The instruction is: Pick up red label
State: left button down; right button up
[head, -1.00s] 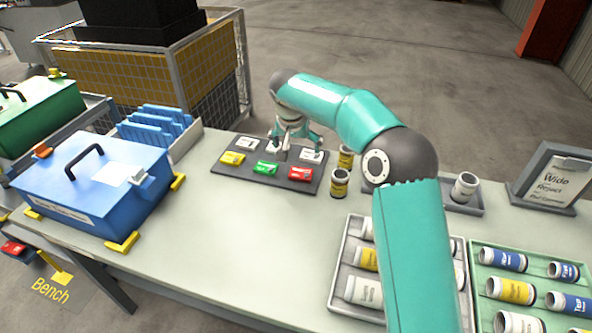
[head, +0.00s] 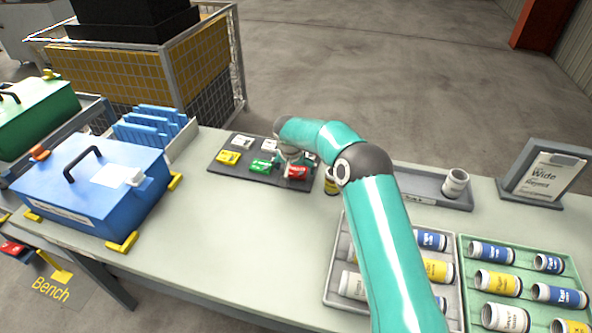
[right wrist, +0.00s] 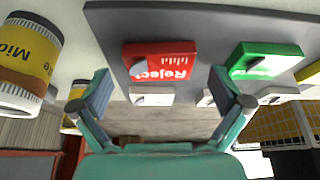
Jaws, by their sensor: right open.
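The red label (head: 297,173), marked "Reject" in the right wrist view (right wrist: 160,60), lies on the dark label board (head: 228,172) at its right front part. My right gripper (head: 292,165) is at the red label, partly covering it in the head view. In the right wrist view my right gripper (right wrist: 160,98) is open, its two fingers apart on either side of the red label, with nothing held. A green label (head: 261,166) lies just left of the red one, and it also shows in the right wrist view (right wrist: 265,58). My left gripper is not in view.
Yellow (head: 228,157) and white labels (head: 242,142) lie on the same board. A yellow-banded canister (head: 331,184) stands right of the board. A blue lidded box (head: 70,190) is at left. Trays of canisters fill the right front. The bench middle is clear.

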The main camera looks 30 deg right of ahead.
jog(key=shift+w+d+f, duration=0.1)
jog(key=shift+f, duration=0.25)
jog(key=shift+c, duration=0.3)
jog(key=c, duration=1)
jog(key=shift+c, duration=0.2)
jog(key=shift+r, duration=0.15)
